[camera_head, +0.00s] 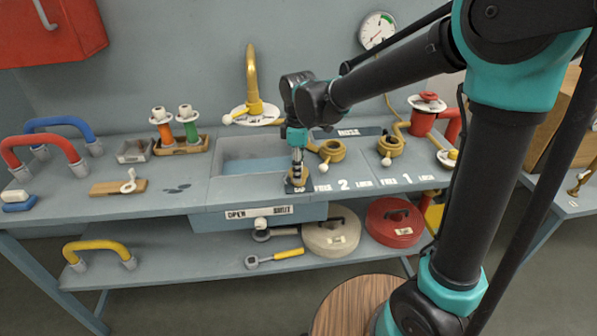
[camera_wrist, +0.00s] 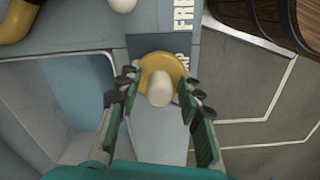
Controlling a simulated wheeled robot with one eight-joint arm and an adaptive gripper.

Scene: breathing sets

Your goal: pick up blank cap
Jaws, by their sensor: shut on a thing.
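The blank cap, a yellow disc with a pale knob (camera_wrist: 160,90), sits between my fingers in the wrist view, over a dark square marking (camera_wrist: 147,44) on the grey bench top. My gripper (camera_wrist: 160,92) is shut on it, one finger on each side. In the head view my gripper (camera_head: 297,178) points straight down at the bench's front edge, right of the sink. The cap is mostly hidden there. I cannot tell whether it is clear of the bench.
The sink basin (camera_head: 255,168) is just left of my gripper. Yellow ring fittings (camera_head: 332,150) (camera_head: 390,146) stand behind and to the right. Red (camera_head: 395,222) and pale (camera_head: 331,233) round lids lie on the lower shelf.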

